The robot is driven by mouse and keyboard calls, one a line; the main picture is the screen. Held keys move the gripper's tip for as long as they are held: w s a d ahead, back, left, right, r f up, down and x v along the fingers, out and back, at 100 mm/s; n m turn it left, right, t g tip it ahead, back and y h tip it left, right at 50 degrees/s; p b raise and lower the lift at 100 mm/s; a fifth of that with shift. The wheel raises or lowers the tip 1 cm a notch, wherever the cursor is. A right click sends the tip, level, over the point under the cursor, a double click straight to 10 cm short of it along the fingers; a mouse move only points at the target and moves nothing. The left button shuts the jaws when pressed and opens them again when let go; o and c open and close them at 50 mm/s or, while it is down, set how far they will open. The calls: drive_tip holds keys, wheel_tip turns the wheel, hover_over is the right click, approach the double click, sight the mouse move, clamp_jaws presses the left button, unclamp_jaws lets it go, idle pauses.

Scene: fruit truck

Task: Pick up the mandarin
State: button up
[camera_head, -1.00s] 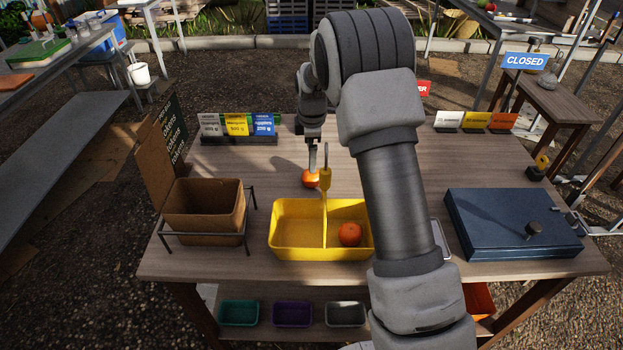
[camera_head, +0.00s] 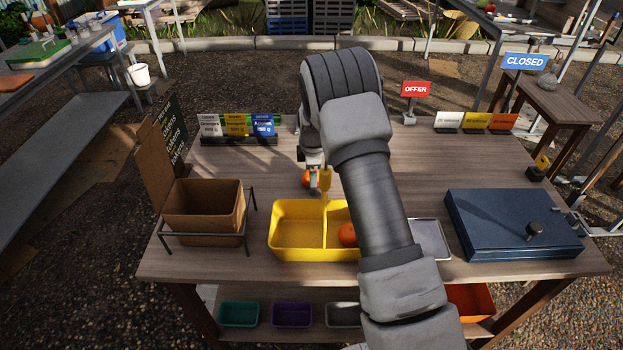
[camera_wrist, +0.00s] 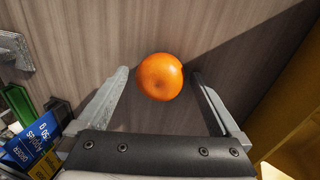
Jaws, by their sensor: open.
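An orange mandarin (camera_wrist: 160,77) lies on the wooden table, just behind the yellow divided tray (camera_head: 285,246). In the wrist view it sits between and slightly beyond the fingertips of my gripper (camera_wrist: 158,74), which is open and empty. In the head view my gripper (camera_head: 318,182) is low over the table, and the mandarin (camera_head: 305,180) is partly hidden behind it. A second orange fruit (camera_head: 347,234) lies in the tray's right compartment, partly covered by my arm.
A brown cardboard box (camera_head: 203,213) in a wire stand is at the left. Price signs (camera_head: 237,126) stand behind it. A blue case (camera_head: 513,227) and a metal tray (camera_head: 431,238) are at the right. The table's middle right is clear.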

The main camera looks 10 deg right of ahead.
drive_tip(key=c, duration=1.5)
drive_tip(key=shift+r, duration=0.1)
